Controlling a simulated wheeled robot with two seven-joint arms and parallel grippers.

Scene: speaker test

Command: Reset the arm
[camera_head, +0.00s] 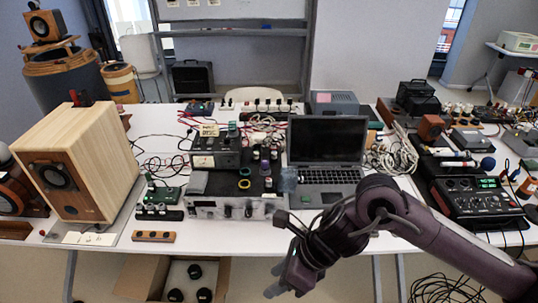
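My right arm comes in from the right, in front of the table's front edge. Its gripper (283,280) hangs low, pointing down and left, with its fingers below the level of the tabletop. The fingers are small and partly overlapped by the wrist, so I cannot tell if they are apart. I see no object held by it. My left gripper does not show.
A white table (240,246) carries a wooden speaker (85,165), an amplifier unit (235,207), an open laptop (327,150) and a black mixer (475,200). An open cardboard box (145,278) is under the table. Cables (445,290) lie on the floor.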

